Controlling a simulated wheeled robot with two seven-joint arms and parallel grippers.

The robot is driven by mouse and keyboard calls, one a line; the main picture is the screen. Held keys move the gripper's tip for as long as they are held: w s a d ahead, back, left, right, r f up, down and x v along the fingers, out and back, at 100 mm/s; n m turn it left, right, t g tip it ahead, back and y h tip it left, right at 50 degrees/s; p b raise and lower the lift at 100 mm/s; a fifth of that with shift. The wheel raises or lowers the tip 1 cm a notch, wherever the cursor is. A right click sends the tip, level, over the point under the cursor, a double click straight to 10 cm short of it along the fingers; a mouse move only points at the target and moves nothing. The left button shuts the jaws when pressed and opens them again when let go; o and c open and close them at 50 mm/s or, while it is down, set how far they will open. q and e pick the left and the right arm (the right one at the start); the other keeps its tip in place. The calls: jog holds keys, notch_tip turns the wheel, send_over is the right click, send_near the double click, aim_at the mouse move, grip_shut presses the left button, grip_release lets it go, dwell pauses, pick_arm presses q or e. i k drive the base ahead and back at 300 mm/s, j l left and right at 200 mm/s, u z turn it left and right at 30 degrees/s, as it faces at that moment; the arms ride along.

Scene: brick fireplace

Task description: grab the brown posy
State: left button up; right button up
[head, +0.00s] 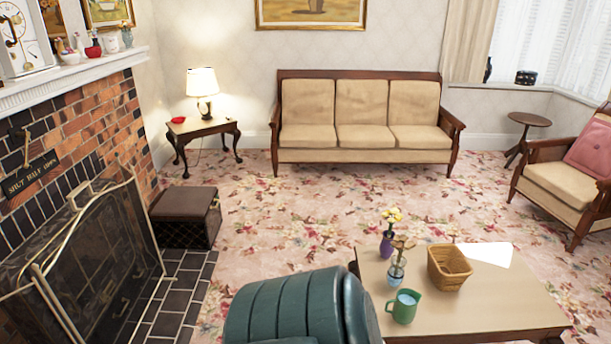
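A brown posy (402,243) stands in a small pale blue glass vase (396,272) on the low wooden coffee table (480,317). Just behind it, a purple vase (386,246) holds yellow flowers (392,215). A green mug (404,307) with light blue contents stands in front of the posy's vase, and a woven basket (448,268) stands to its right. Neither of my grippers shows in the head view.
A teal rounded seat or chair back (290,308) stands close in front, left of the table. A white sheet (488,254) lies behind the basket. A fireplace screen (85,255) and dark box (186,217) are at left. Flowered carpet is clear towards the sofa (362,113).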

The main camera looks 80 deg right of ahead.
aim_at(396, 242)
jog(key=k+j+z, duration=0.1)
jog(key=z, duration=3.25)
jog(key=i+l+u, duration=0.2)
jog(key=i+l, duration=0.25)
jog(key=l, duration=0.15)
jog(key=i+l+u, duration=0.1)
jog(key=l, duration=0.25)
jog(key=i+l, duration=0.25)
jog(key=i+l+u, duration=0.15)
jog(key=l, duration=0.25)
jog(key=i+l+u, duration=0.1)
jog(key=i+l, duration=0.15)
jog(key=l, duration=0.15)
